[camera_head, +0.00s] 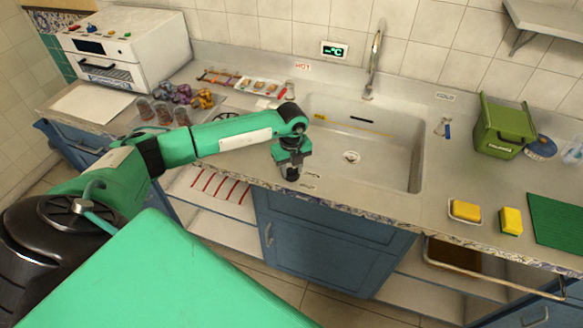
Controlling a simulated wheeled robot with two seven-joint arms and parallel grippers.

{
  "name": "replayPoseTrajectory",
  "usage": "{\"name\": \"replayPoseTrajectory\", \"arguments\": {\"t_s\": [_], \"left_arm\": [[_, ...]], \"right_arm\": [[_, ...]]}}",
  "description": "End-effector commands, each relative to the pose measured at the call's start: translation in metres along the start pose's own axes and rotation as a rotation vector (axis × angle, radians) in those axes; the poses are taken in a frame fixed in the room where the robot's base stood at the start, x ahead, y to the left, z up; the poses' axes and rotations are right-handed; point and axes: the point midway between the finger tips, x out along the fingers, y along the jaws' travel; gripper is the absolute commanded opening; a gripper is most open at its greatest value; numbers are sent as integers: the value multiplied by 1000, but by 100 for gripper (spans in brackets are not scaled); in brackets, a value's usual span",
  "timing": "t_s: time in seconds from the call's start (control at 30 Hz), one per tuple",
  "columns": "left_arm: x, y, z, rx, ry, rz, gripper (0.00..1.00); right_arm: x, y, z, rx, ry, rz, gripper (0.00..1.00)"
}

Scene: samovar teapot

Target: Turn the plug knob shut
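My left gripper (291,170) points down at the counter's front strip, just left of the sink basin (385,170). Its fingers are small and dark here, and I cannot tell whether they are open or shut. I cannot make out the plug knob; a dark shape at the fingertips may be the knob or the fingers themselves. Small labels (310,176) lie on the counter just right of the gripper. The round drain (351,157) shows in the basin floor; whether it is plugged is unclear. My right gripper is not in view.
A tall tap (374,65) stands behind the basin. A green bin (503,126), yellow sponges (511,221) and a green mat (556,222) are on the right counter. Jars (163,113) and a white oven (120,50) are at left. The basin looks empty.

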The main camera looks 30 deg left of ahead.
Motion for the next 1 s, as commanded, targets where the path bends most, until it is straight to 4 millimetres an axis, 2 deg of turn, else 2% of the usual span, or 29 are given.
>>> {"name": "replayPoseTrajectory", "arguments": {"t_s": [0.03, 0.07, 0.47, 0.67, 1.0], "left_arm": [[0, 0, 0, 0, 0, 0, 19], [0, 0, 0, 0, 0, 0, 14], [1, 0, 0, 68, 0, 0, 14], [3, 0, 1, 200, -2, -1, 14], [3, 0, 1, 517, -2, -2, 14]], "right_arm": [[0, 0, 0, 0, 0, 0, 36], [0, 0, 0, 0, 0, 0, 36], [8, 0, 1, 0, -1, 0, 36], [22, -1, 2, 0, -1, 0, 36], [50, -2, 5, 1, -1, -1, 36]]}}
